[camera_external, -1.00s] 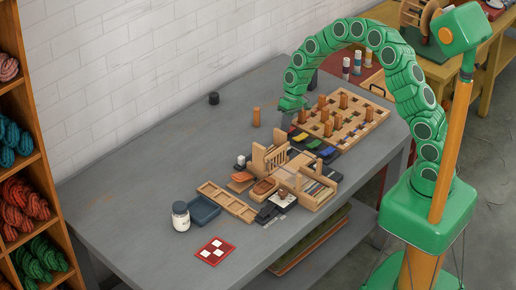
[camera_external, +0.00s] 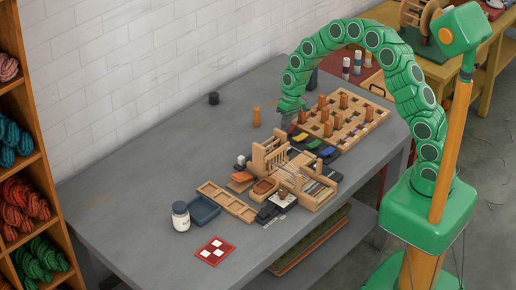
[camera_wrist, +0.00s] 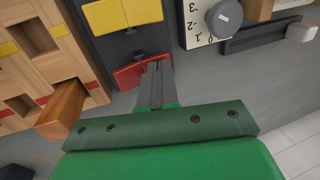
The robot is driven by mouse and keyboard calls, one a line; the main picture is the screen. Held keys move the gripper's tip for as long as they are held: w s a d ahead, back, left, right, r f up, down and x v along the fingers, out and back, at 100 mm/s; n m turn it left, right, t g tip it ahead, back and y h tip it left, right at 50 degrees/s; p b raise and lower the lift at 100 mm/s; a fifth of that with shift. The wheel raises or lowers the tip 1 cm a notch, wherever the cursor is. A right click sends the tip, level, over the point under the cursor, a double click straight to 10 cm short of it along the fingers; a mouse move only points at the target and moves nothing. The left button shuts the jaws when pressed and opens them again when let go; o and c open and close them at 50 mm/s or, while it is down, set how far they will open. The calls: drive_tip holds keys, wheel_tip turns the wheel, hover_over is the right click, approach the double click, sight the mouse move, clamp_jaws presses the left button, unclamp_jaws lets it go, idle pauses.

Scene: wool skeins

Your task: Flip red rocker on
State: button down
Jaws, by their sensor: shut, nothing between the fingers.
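The red rocker (camera_wrist: 128,75) sits on a dark panel (camera_wrist: 105,48) in the wrist view. It looks tilted, with a crease across its middle; which position it is in I cannot tell. My gripper (camera_wrist: 157,70) is shut and empty, its fingertips at the right end of the red rocker, overlapping it in the picture. Whether they touch it I cannot tell.
A yellow rocker (camera_wrist: 122,12) lies beyond the red one. A white plate with a grey dial (camera_wrist: 223,18) is at the right. A wooden grid board (camera_wrist: 38,40) with an orange-brown peg (camera_wrist: 62,110) is close on the left. Bare grey table (camera_external: 150,170) lies leftward in the outside view.

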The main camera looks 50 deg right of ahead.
drive_tip(key=shift+d+r, duration=0.2)
drive_tip(key=shift+d, duration=0.45)
wheel_tip(320, 180, up, 14)
idle(0.7)
drive_tip(key=s+d+r+h, duration=0.1)
drive_tip(key=s+r, duration=0.3)
drive_tip(key=s, duration=0.7)
drive_tip(key=s+r+g, duration=0.1)
drive_tip(key=s+r, duration=0.3)
drive_tip(key=s, duration=0.6)
drive_tip(key=s+d+r+h, duration=0.1)
drive_tip(key=s+r, duration=0.3)
drive_tip(key=s, duration=0.7)
drive_tip(key=s+d+f+h, duration=0.1)
drive_tip(key=s+d, duration=0.2)
drive_tip(key=s, duration=1.1)
drive_tip(key=shift+f+g, duration=0.2)
drive_tip(key=shift+g, duration=0.2)
